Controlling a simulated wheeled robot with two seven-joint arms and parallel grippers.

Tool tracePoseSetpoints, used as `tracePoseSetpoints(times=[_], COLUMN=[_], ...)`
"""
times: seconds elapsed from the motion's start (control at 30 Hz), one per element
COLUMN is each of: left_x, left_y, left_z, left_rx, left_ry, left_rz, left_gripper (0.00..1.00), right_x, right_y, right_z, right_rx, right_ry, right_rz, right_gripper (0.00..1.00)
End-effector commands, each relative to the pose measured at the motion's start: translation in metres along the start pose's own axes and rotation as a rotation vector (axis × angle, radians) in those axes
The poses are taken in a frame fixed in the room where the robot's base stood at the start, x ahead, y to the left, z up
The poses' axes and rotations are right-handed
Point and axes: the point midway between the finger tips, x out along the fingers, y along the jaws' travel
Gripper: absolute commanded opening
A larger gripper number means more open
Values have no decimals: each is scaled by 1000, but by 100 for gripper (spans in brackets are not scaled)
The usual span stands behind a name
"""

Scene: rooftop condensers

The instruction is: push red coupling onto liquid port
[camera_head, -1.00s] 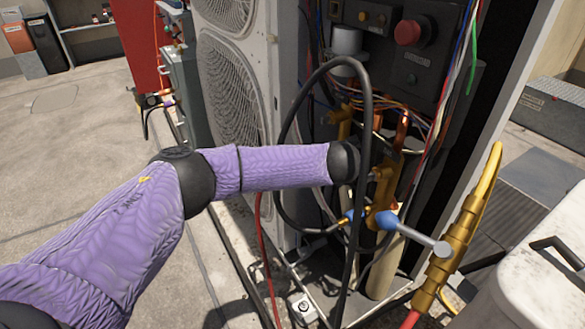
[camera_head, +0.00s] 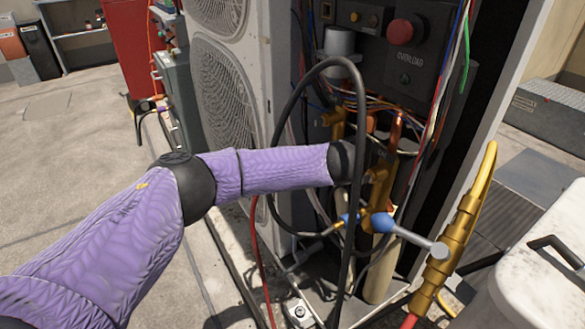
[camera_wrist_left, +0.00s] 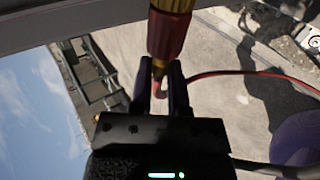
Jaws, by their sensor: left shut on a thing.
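A red hose (camera_wrist_left: 240,73) runs from between the fingers to the right. In the head view my left wrist reaches the condenser's open bay; the fingers and coupling are hidden there. Brass valves stand in that bay, one at the back (camera_head: 336,121) and one nearer (camera_head: 379,184), just right of my wrist. I cannot tell which carries the liquid port or whether the coupling touches it. My right gripper is not in view.
A black cable loop (camera_head: 361,100) hangs in front of my wrist. A blue-handled valve (camera_head: 383,222) with a grey rod juts out below. A large brass fitting (camera_head: 455,235) with a yellow curved end is at the right, beside a white box (camera_head: 535,285). The condenser's fan side (camera_head: 222,95) is behind my arm.

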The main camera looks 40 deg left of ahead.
Motion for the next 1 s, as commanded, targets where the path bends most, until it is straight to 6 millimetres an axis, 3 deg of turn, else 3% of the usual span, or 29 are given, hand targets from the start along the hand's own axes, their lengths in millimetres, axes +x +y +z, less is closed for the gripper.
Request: tracePoseSetpoints(times=[0.97, 1.0], left_x=[0, 0], left_y=[0, 0], left_z=[10, 10], left_rx=[0, 0], left_ry=[-1, -2], left_rz=[0, 0], left_gripper=[0, 23], right_x=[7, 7], right_y=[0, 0], right_z=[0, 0], right_rx=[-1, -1], right_ry=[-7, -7], right_rz=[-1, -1], right_gripper=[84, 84])
